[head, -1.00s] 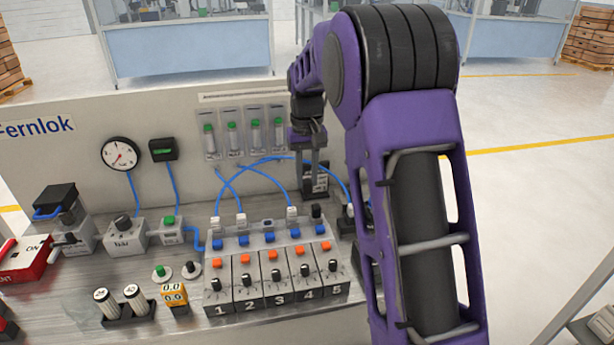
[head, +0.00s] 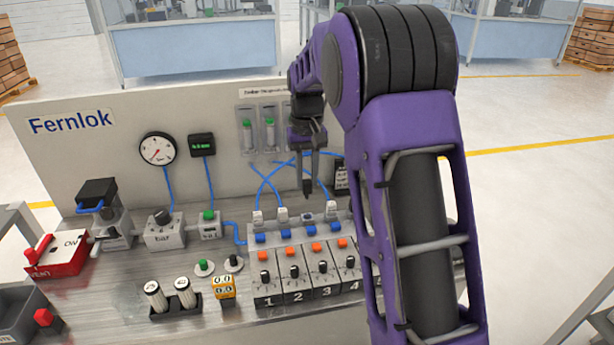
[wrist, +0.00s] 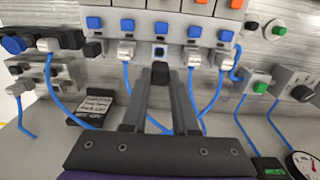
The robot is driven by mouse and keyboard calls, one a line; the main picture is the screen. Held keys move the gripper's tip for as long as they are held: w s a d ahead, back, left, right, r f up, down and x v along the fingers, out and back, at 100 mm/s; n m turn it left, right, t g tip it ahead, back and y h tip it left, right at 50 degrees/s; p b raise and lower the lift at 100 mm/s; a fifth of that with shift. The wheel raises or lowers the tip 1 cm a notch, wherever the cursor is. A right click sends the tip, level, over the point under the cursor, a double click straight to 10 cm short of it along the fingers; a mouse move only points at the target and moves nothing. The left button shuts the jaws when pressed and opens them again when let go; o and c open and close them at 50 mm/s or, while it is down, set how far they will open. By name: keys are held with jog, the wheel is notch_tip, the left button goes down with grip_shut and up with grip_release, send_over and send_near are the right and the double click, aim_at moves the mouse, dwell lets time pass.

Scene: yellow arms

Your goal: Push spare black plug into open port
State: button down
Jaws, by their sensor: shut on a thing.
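My gripper (head: 307,172) is shut on a small black plug (head: 307,187), which points down in the head view. In the wrist view the plug (wrist: 160,73) sits between the fingertips (wrist: 160,84). The open port (wrist: 160,53) is the middle one on the grey valve block (wrist: 143,50) and shows a dark opening under its blue button. In this view the plug lines up with the port sideways, with a small gap between them. In the head view the port (head: 306,217) is below the plug. The far end of the block is hidden behind my arm.
White plugs (wrist: 126,50) with blue hoses (wrist: 205,100) stand on both sides of the open port. A black plug (wrist: 93,48) fills the end port. A dark sign card (wrist: 92,110) stands nearby. The back panel (head: 75,155) rises behind the bench.

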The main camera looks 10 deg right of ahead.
aim_at(308, 193)
jog(key=shift+d+f+b, duration=0.1)
jog(key=shift+f+b, duration=2)
jog(key=shift+f, duration=0.7)
jog(key=shift+f, duration=1.15)
jog(key=c, duration=0.6)
grip_release()
jog(key=shift+r, duration=0.1)
notch_tip(308, 193, up, 8)
jog(key=p, duration=0.6)
jog(key=shift+r, duration=0.45)
